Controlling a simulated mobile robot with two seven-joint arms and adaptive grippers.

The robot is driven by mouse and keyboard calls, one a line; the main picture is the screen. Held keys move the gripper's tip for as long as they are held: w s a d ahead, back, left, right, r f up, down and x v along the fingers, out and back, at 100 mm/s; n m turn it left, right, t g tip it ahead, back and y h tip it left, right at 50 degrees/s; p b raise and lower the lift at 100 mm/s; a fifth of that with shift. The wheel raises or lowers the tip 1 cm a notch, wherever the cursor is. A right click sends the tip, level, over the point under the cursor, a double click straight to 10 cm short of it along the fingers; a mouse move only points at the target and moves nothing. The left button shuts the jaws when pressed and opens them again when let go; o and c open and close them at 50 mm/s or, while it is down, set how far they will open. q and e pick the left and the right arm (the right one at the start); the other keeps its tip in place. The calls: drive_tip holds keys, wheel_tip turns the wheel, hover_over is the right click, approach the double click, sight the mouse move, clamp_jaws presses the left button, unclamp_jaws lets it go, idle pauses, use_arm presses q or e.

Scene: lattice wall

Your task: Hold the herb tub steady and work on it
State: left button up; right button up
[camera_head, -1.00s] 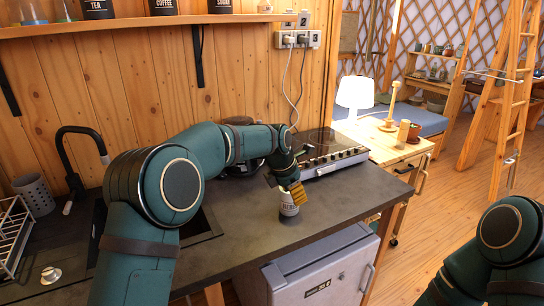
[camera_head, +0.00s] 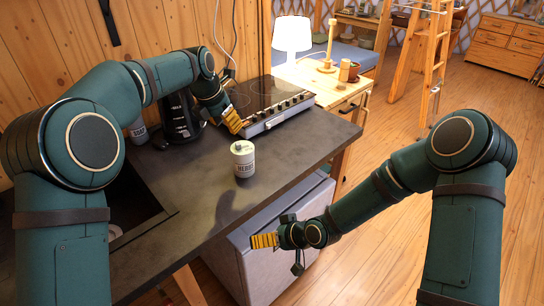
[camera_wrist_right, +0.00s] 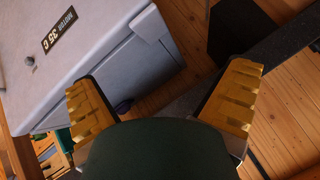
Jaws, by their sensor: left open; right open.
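The herb tub (camera_head: 243,160) is a small white can with dark lettering and a pale lid. It stands upright on the dark counter (camera_head: 200,205), near its front edge. My left gripper (camera_head: 236,122) hovers behind the tub, close to the stove's near corner, and does not touch the tub; it is open. My right gripper (camera_head: 264,241) is low in front of the counter, beside the grey fridge box, below the tub. In the right wrist view its yellow fingers (camera_wrist_right: 165,100) are apart with nothing between them.
A stove (camera_head: 275,112) and a black kettle (camera_head: 181,118) stand at the back of the counter. The grey fridge box (camera_head: 240,265) is under it. A wooden side table (camera_head: 345,90) with a white lamp (camera_head: 291,36) is beyond.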

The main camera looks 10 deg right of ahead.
drive_tip(key=w+r+n, duration=0.1)
drive_tip(key=w+r, duration=0.1)
drive_tip(key=w+r+t, duration=0.1)
drive_tip(key=w+r, duration=0.1)
drive_tip(key=w+r+n+y, duration=0.1)
drive_tip(key=w+r, duration=0.1)
drive_tip(key=shift+w+d+r+n+t, duration=0.1)
drive_tip(key=shift+w+d+n+t, duration=0.05)
drive_tip(key=shift+w+n+t, duration=0.2)
drive_tip(key=n+t+y, duration=0.1)
drive_tip(key=n+t, duration=0.2)
drive_tip(key=n, duration=0.1)
approach(242, 156)
wheel_tip(242, 156, down, 2)
drive_tip(key=w+d, duration=0.2)
drive_tip(key=d, duration=0.1)
drive_tip(key=shift+g+y, duration=0.25)
drive_tip(key=shift+y, duration=0.05)
drive_tip(key=x, duration=1.3)
drive_tip(key=shift+w+a, duration=0.2)
drive_tip(key=shift+a, duration=0.1)
drive_tip(key=shift+c, duration=0.3)
drive_tip(key=c, duration=1.1)
drive_tip(key=o, duration=0.4)
drive_tip(key=c, duration=0.3)
